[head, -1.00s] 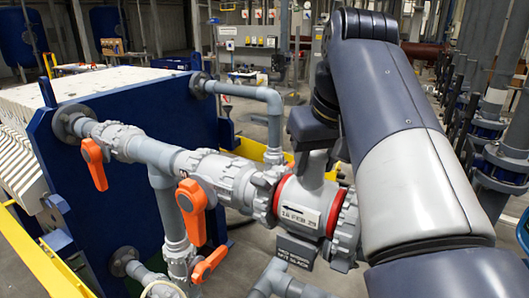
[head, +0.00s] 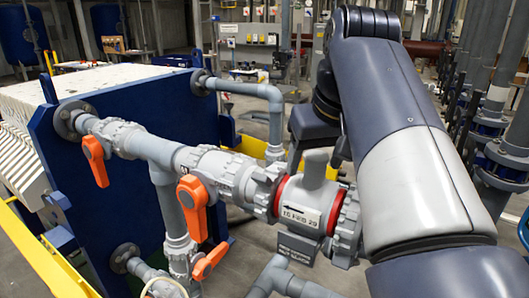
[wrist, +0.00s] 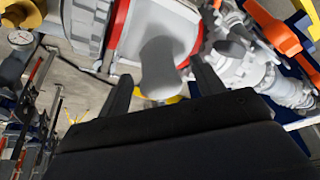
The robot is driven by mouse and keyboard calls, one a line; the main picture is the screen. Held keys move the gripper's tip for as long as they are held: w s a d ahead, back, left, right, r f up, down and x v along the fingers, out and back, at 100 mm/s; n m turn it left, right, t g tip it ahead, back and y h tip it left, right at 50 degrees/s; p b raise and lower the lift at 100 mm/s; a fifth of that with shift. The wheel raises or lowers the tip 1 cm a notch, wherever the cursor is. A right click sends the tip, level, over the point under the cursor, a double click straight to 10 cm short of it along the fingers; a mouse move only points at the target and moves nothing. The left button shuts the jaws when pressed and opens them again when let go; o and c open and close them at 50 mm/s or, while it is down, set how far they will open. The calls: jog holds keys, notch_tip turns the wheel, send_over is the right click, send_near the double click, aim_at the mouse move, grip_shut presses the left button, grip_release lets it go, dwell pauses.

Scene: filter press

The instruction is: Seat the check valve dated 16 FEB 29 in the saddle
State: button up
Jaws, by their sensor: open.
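The grey check valve (head: 301,203) has a red ring at its left end and a label that appears to read 16 FEB 29. It lies between two grey ribbed pipe collars (head: 264,190), (head: 346,227), in line with the pipe. Its seat underneath is mostly hidden, so I cannot tell how fully it rests in the saddle. A stub (head: 316,166) rises from its top. My gripper (wrist: 162,88) is open, with one finger on each side of the stub (wrist: 158,65) in the wrist view. Gaps show between the fingers and the stub.
Orange lever handles (head: 193,205) hang from the pipework left of the valve. A dark plate (head: 297,247) with unreadable text is below it. The blue press plate (head: 125,180) stands behind the pipes. Grey lower pipes (head: 290,283) run in front.

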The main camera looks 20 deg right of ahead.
jog(key=p+v, duration=0.1)
jog(key=v, duration=0.9)
jog(key=shift+s+r, duration=0.2)
jog(key=shift+r, duration=0.15)
jog(key=b+x, duration=0.1)
jog(key=x, duration=1)
jog(key=shift+r+p, duration=0.45)
jog(key=shift+r, duration=0.6)
